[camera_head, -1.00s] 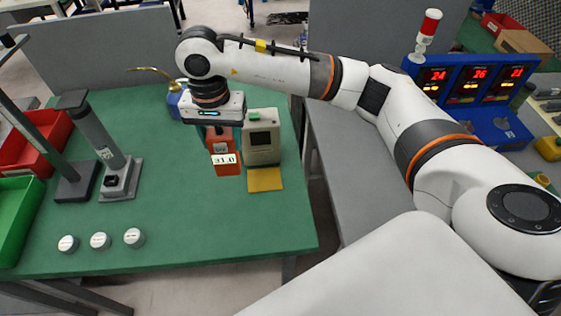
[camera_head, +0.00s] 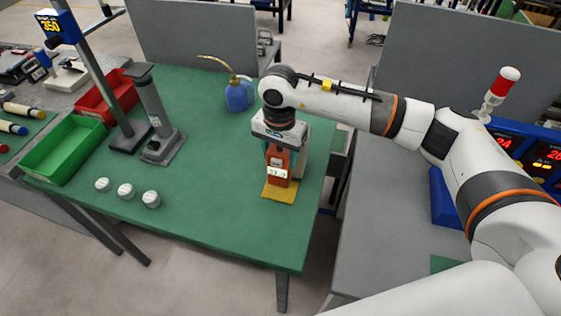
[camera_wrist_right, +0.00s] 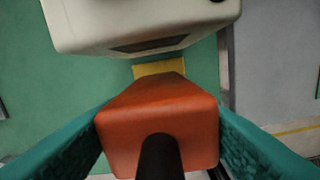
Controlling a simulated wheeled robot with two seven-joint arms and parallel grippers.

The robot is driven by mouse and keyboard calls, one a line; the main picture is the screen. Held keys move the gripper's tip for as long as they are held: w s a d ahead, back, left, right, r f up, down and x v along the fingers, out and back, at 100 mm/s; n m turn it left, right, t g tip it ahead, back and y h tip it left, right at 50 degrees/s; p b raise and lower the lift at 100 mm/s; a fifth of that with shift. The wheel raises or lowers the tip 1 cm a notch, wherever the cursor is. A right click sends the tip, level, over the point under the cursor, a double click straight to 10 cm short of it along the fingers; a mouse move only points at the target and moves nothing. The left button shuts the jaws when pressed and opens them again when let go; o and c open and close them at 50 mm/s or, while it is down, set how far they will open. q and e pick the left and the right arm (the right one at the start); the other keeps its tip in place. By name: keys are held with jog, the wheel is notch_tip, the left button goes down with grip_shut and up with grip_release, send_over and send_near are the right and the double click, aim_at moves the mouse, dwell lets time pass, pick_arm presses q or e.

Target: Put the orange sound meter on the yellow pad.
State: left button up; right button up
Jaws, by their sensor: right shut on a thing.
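The orange sound meter (camera_head: 278,170) is upright in my right gripper (camera_head: 279,149), with a pale display on its front. In the right wrist view the meter (camera_wrist_right: 160,120) sits between the two teal fingers, which press on its sides. The yellow pad (camera_head: 280,194) lies on the green table near its right edge. In the head view the meter's lower end overlaps the pad; I cannot tell whether it touches. The pad (camera_wrist_right: 158,67) also shows past the meter in the right wrist view. My left gripper is out of view.
A beige instrument (camera_wrist_right: 145,22) stands close beside the meter, mostly hidden behind it in the head view. A blue oil can (camera_head: 238,95) stands behind to the left. Several white-topped round pieces (camera_head: 125,191) sit front left. The green table (camera_head: 215,215) is clear left of the pad.

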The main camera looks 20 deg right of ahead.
notch_tip(320, 180, down, 3)
jog(key=shift+s+f+p, duration=0.1)
jog(key=shift+p, duration=0.45)
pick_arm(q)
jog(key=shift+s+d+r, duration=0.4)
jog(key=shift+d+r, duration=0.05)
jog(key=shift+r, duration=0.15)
pick_arm(e)
jog(key=shift+f, duration=0.25)
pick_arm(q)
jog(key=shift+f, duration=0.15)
pick_arm(e)
jog(key=shift+f, duration=0.1)
jog(key=shift+f+b, duration=0.1)
jog(key=shift+b, duration=0.25)
jog(key=o, duration=1.1)
